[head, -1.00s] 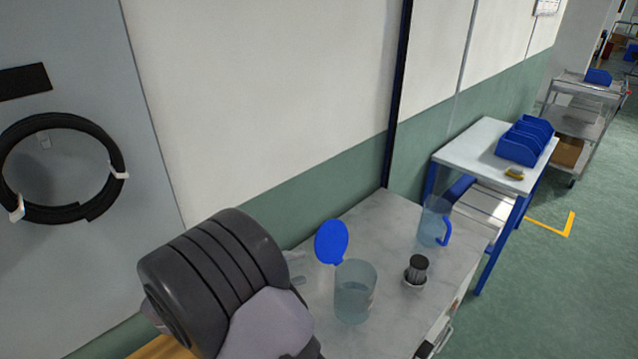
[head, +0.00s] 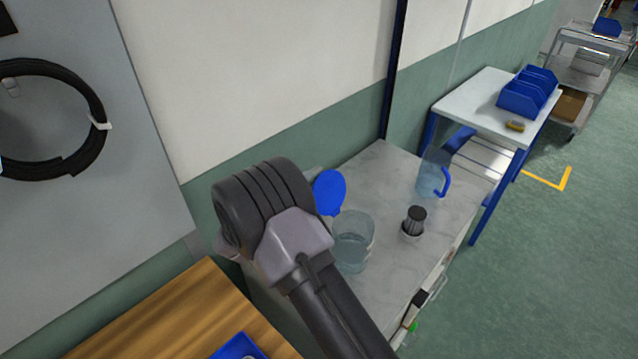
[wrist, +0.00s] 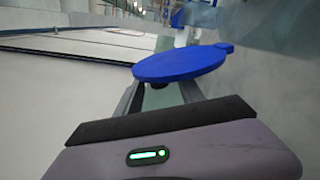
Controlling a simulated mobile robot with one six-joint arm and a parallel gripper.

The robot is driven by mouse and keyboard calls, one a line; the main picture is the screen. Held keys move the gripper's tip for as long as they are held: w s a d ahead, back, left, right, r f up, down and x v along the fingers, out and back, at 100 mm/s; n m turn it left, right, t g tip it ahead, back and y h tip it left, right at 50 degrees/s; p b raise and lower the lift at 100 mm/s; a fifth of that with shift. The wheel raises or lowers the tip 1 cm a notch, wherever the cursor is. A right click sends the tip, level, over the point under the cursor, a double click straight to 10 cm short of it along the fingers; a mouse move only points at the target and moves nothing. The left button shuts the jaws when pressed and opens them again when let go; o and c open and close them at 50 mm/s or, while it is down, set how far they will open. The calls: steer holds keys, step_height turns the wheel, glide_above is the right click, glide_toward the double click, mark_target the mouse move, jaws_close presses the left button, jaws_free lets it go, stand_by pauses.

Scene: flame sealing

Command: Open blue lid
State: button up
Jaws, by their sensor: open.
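The blue lid (head: 329,192) stands raised and tilted at the back left rim of a clear container (head: 352,242) on the grey-topped bench. In the wrist view the lid (wrist: 180,64) is a flat blue disc with a small tab, just beyond my fingers. My gripper (wrist: 160,97) is open, its two dark fingers apart below the lid's near edge. I cannot tell whether a finger touches the lid. In the head view my own arm hides the gripper's fingers.
A dark-capped small jar (head: 414,222) and a clear jug with a blue handle (head: 434,175) stand to the right on the bench. The wall lies close behind. A wooden surface (head: 180,320) with a blue item (head: 239,347) is at lower left.

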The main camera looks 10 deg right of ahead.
steer(key=shift+w+d, duration=0.35)
steer(key=shift+d, duration=0.15)
steer(key=shift+c, duration=0.3)
jaws_close()
stand_by(0.9)
